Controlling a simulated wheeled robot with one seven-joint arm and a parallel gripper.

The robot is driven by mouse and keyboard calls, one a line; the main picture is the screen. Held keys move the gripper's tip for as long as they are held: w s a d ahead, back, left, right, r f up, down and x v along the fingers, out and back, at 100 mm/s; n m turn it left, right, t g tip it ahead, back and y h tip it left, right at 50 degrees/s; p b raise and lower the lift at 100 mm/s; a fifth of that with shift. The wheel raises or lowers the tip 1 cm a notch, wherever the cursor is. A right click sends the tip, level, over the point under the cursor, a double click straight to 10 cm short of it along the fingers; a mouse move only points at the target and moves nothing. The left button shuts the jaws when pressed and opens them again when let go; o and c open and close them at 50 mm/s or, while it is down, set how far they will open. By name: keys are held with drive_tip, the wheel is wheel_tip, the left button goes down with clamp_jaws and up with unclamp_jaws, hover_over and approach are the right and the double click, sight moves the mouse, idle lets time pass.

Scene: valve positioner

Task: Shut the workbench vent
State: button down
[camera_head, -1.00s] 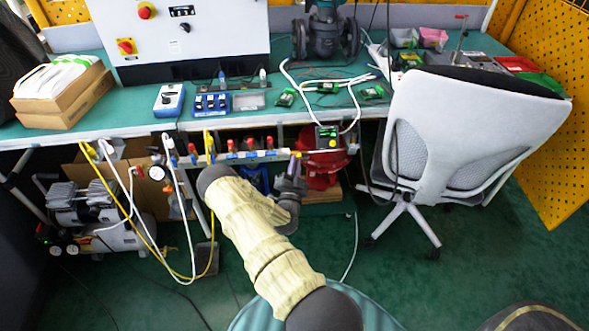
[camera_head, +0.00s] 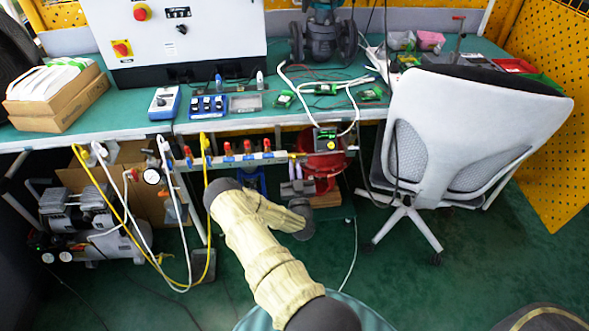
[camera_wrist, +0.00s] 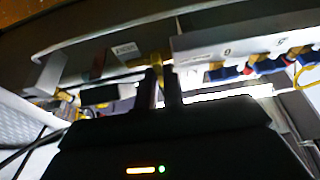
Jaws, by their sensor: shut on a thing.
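The vent appears to be the small yellow-handled fitting at the right end of the pipe manifold (camera_head: 240,158) under the bench's front edge. In the wrist view its yellow handle (camera_wrist: 150,61) shows at and between my fingertips. My gripper (camera_wrist: 164,88) points up under the bench with its two dark fingers close together, shut on this handle. In the head view my gripper (camera_head: 297,170) is small and partly hidden by the forearm and wrist, just below the manifold's right end. The exact angle of the handle is hard to tell.
Red-handled valves (camera_head: 228,150) line the manifold to the left, with yellow and white hoses (camera_head: 128,215) hanging down. A compressor (camera_head: 85,222) stands lower left. A grey chair (camera_head: 470,125) stands close on the right. The workbench (camera_head: 130,105) overhangs my gripper.

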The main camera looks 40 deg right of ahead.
drive_tip(key=shift+s+f, duration=0.1)
drive_tip(key=shift+f, duration=0.1)
drive_tip(key=c, duration=1.5)
unclamp_jaws()
drive_tip(key=shift+r, duration=0.1)
drive_tip(key=p+v, duration=0.1)
drive_tip(key=v, duration=1.6)
drive_tip(key=shift+s+a, duration=0.15)
